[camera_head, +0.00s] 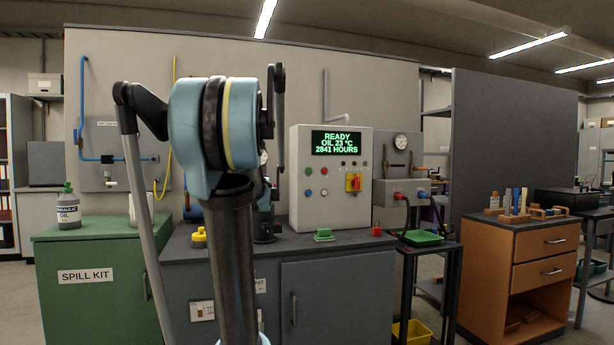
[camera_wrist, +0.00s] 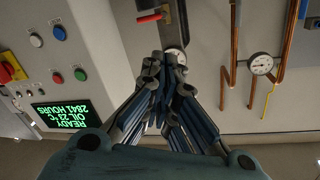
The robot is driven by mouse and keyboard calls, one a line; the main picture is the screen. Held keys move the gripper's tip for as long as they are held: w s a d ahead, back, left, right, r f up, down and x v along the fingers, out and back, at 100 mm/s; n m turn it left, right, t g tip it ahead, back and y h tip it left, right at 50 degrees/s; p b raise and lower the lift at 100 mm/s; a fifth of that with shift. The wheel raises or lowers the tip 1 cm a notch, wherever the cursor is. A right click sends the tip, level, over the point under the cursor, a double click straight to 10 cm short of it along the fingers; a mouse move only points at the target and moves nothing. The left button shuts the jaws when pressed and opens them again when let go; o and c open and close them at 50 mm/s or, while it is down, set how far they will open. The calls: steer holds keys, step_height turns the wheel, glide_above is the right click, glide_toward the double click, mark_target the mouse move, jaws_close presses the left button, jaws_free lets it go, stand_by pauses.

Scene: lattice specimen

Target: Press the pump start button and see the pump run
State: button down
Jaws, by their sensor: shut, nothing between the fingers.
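The grey control panel (camera_head: 298,215) stands on the bench right of my arm; its lit display (camera_head: 336,143) reads READY, OIL 23 °C, 2841 HOURS. The panel has a green button (camera_head: 308,172), a red button (camera_head: 324,171) and a red-and-yellow switch (camera_head: 354,183). In the wrist view the panel appears upside down at left, with the green button (camera_wrist: 80,75) beside the red button (camera_wrist: 57,77). My gripper (camera_wrist: 165,62) is shut and empty, right of the buttons in that view and apart from them. Button labels are unreadable. I cannot tell whether the pump runs.
Loose things lie on the bench (camera_head: 283,243), including a green block (camera_head: 323,235) and a red block (camera_head: 377,231). A gauge (camera_head: 400,142) and pipes are at right. A green cabinet (camera_head: 90,240) stands left, a wooden drawer cabinet (camera_head: 485,250) right. My arm hides part of the bench.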

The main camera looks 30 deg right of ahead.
mark_target(309, 171)
steer(key=s+d+r+m+g+h, duration=0.2)
steer(key=d+m+g+h, duration=0.1)
steer(key=d, duration=0.9)
steer(key=s+d+r+m+g+h, duration=0.2)
steer(key=d+m+h, duration=0.4)
steer(key=d, duration=0.5)
steer(key=shift+d+r+g+h, duration=0.3)
steer(key=shift+d+r+g, duration=0.1)
steer(key=shift+r+g, duration=0.1)
steer(key=shift+w, duration=0.1)
steer(key=w+d, duration=0.2)
steer(key=w, duration=0.6)
steer(key=shift+w, duration=0.25)
steer(key=shift+w+d, duration=0.2)
steer(key=shift+w, duration=0.5)
steer(key=shift+s, duration=0.15)
stand_by(0.5)
steer(key=shift+s+a, duration=0.2)
steer(key=shift+s, duration=0.4)
